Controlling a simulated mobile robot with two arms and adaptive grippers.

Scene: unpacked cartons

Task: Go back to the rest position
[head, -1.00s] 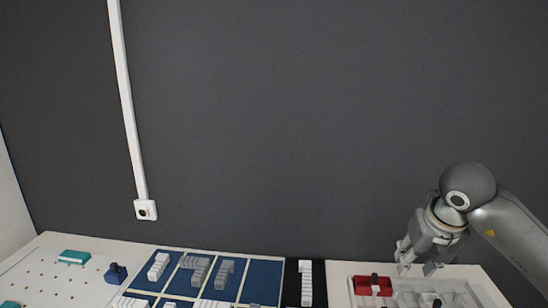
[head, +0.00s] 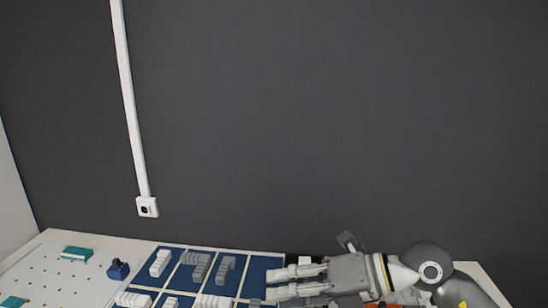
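My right gripper (head: 268,284) is low in the head view, right of centre, with its arm coming in from the right. It lies sideways, fingers pointing left, over the right end of the blue sectioned board (head: 262,266). Its fingertips are apart and I see nothing between them. The gripper and arm hide most of the table's right part. My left gripper is not in view.
Several white and grey ribbed blocks (head: 160,263) lie on the blue board. A white perforated panel (head: 40,281) at left carries teal blocks (head: 77,253) and a dark blue piece (head: 118,270). A dark grey wall (head: 300,120) stands behind, with a white socket (head: 147,207).

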